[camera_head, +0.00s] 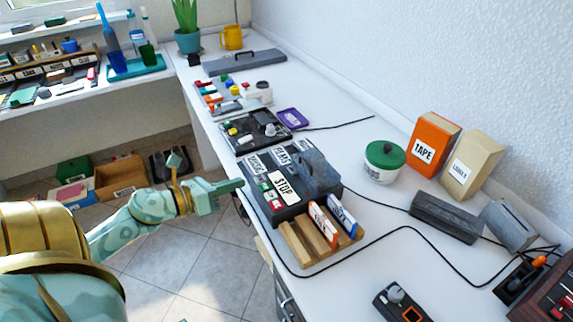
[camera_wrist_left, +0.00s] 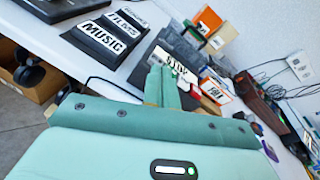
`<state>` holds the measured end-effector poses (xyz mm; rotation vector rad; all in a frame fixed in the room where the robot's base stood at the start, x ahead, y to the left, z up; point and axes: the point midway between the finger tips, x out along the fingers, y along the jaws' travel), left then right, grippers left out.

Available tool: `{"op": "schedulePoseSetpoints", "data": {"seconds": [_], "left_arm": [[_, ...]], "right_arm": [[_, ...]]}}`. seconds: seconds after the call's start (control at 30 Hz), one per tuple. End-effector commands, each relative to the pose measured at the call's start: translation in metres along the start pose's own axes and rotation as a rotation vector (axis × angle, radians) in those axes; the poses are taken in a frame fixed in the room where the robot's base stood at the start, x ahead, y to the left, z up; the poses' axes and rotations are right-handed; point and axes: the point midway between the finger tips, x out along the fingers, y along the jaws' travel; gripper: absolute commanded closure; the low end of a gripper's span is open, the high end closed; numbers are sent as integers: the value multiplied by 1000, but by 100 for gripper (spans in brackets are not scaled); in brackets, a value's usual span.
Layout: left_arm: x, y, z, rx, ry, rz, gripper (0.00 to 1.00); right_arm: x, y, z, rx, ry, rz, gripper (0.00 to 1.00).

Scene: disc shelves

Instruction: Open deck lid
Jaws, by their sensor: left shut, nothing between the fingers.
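The black deck (camera_head: 282,212) sits near the left edge of the white table, with buttons labelled MUSIC, FILMS and STOP (camera_head: 284,186). A dark grey raised part (camera_head: 318,172), seemingly the lid, is at its right side; I cannot tell whether it is shut. My left gripper (camera_head: 240,184) is shut and empty, its fingertips pointing at the deck's left side by the small coloured buttons. In the left wrist view the shut fingers (camera_wrist_left: 164,75) point toward the STOP button (camera_wrist_left: 174,61), overlapping the deck; contact is unclear. The MUSIC button (camera_wrist_left: 101,37) shows left of them.
A wooden rack (camera_head: 300,250) with two labelled cases stands just in front of the deck. A black tray (camera_head: 245,143) lies behind it. A green-lidded jar (camera_head: 385,158), an orange TAPE box (camera_head: 432,140) and a black cable (camera_head: 385,238) are to the right.

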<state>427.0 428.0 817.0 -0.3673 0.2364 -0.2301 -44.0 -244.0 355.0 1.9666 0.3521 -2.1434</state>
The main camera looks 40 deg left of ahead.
Motion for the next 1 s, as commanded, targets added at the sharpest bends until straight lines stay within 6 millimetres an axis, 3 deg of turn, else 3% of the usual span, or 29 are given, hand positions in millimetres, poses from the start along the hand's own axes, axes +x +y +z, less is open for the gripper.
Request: {"op": "schedulePoseSetpoints", "data": {"seconds": [0.03,0.07,0.2,0.43,0.8,1.0], "left_arm": [[0,-24,12,158,5,-60,100],[1,-33,12,238,14,-85,100],[1,-40,5,404,40,-125,100],[25,-42,2,429,38,-126,100],[102,-50,-2,424,35,-124,100],[121,-62,18,423,34,-124,100]], "right_arm": [[-4,0,-2,0,6,1,64],[-4,0,-4,0,8,1,64],[-4,3,0,-2,3,4,64],[-2,10,15,-8,-21,12,64],[4,6,10,-4,-17,7,64],[-5,0,2,0,-1,1,64]]}}
